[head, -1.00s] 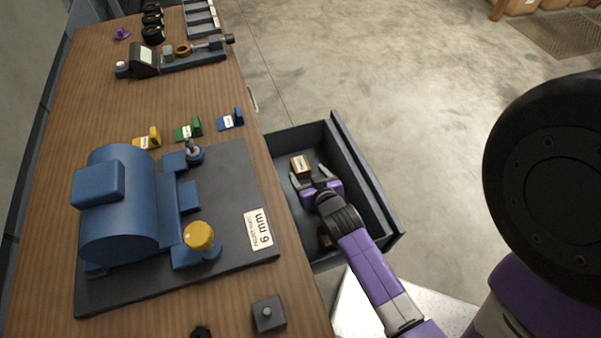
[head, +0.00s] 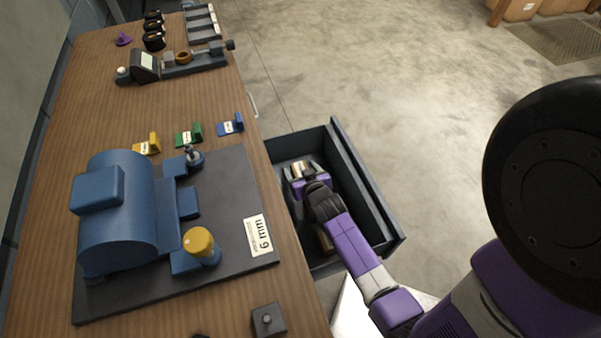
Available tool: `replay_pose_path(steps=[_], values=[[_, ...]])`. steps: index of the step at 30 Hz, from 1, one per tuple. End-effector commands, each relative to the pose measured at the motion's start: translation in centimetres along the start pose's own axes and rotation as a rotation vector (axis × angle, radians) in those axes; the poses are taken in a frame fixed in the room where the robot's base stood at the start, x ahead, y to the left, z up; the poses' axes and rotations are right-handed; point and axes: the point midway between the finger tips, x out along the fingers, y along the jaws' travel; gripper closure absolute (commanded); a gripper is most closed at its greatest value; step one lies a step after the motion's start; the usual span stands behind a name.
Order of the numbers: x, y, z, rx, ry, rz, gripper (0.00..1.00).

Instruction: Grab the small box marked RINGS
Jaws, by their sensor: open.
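My gripper (head: 301,173) is open and reaches down into the open drawer (head: 366,193) at the right side of the bench. A small brown box (head: 299,167) lies in the drawer at the fingertips, between or just under them; I cannot tell which. My gripper hides part of it, and its label cannot be read. A second brown box (head: 325,240) lies nearer in the drawer, partly hidden by my arm; no marking on it is readable.
The drawer walls stand close around my gripper.

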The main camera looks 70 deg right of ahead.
Motion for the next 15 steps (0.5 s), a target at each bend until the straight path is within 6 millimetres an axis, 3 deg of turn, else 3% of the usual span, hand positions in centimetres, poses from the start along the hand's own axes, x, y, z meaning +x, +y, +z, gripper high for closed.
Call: replay_pose_path(steps=[2,12,15], values=[[-0.02,-0.01,-0.01,0.0,0.0,0.0,0.35],[-0.03,-0.01,-0.02,0.0,0.0,0.0,1.0],[-0.03,-0.01,-0.12,0.0,0.002,0.0,1.0]])
